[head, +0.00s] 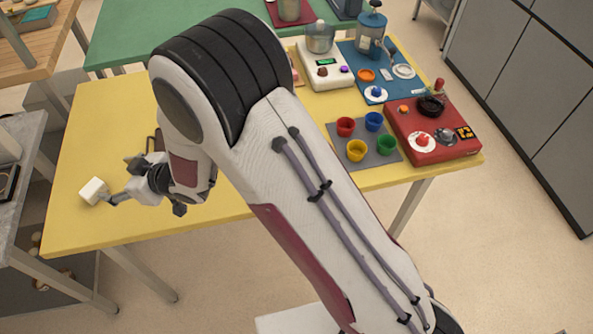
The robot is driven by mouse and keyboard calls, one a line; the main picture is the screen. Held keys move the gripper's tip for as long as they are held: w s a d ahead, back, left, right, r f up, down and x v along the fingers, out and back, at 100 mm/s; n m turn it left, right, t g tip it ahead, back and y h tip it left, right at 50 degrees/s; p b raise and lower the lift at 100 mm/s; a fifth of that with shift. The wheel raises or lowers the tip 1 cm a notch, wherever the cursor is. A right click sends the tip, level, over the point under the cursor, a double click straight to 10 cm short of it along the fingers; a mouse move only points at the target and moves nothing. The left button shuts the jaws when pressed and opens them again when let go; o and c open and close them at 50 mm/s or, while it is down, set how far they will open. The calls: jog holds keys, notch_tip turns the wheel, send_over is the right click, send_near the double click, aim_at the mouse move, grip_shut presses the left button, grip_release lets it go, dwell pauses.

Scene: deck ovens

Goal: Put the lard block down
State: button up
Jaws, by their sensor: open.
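The lard block (94,191) is a small white block at the left end of the yellow table (85,228), near its left edge. My gripper (112,190) is low over the table just to the right of the block, with its dark fingertips pointing left toward it. The jaws are open. One fingertip appears at the block's lower right side; I cannot tell whether it touches. The block appears to rest on the table. My arm covers the middle of the table.
Right of my arm stand coloured cups on a grey mat (384,160), a red box with knobs (433,146), a white scale (325,78) and a blue device (371,35). A grey bench (27,140) is close on the left. The table's front left is clear.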

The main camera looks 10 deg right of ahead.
jog(key=w+d+r+m+t+h, duration=0.1)
jog(key=w+d+r+h, duration=0.1)
jog(key=d+r, duration=0.4)
jog(key=w+d+r+m+t+h, duration=0.1)
jog(key=w+d+r+m+h, duration=0.15)
jog(key=d, duration=0.55)
jog(key=s+d+r+m+h, duration=0.1)
jog(key=s+d+r, duration=0.2)
jog(key=d, duration=0.4)
jog(key=s+d+r+m+h, duration=0.2)
jog(key=s+d+r, duration=0.1)
jog(key=d, duration=0.4)
jog(key=s+d+r+m+h, duration=0.1)
jog(key=s+d+r, duration=0.25)
jog(key=d, duration=0.35)
jog(key=s+d+m+g, duration=0.1)
jog(key=s+d, duration=0.2)
jog(key=s, duration=0.4)
jog(key=s+d+m+g+h, duration=0.1)
jog(key=s+d, duration=0.2)
jog(key=s, duration=0.4)
jog(key=s+d+r+m+g+h, duration=0.1)
jog(key=s+d+m, duration=0.1)
jog(key=s+d, duration=0.2)
jog(key=s, duration=0.2)
jog(key=shift+s, duration=0.4)
